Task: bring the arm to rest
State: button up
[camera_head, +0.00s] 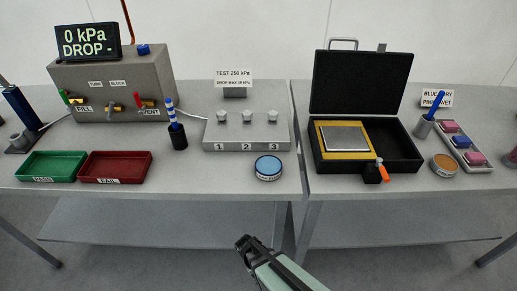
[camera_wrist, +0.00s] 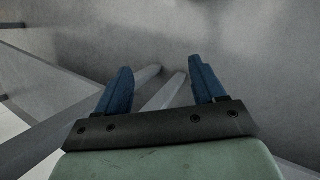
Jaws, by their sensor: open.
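My gripper (camera_head: 244,242) is low in front of the table's front edge in the head view, apart from everything on the tables. In the wrist view my gripper (camera_wrist: 160,82) shows its two blue fingers spread apart with nothing between them. Behind the fingers are a grey surface and pale table legs (camera_wrist: 165,92). In the head view the fingertips are small and dark.
Two grey tables (camera_head: 250,190) stand side by side. On the left one are a grey test block (camera_head: 115,75), green tray (camera_head: 52,167), red tray (camera_head: 115,167), numbered block (camera_head: 245,132) and blue-topped tin (camera_head: 268,167). An open black case (camera_head: 360,80) stands on the right one.

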jog(key=s+d+m+g+y, duration=0.4)
jog(key=s+d, duration=0.9)
jog(key=s, duration=0.1)
jog(key=shift+d+f+g+y, duration=0.15)
jog(key=shift+f+g+y, duration=0.15)
jog(key=shift+f+y, duration=0.1)
jog(key=shift+s, duration=0.1)
jog(key=shift+c, duration=0.5)
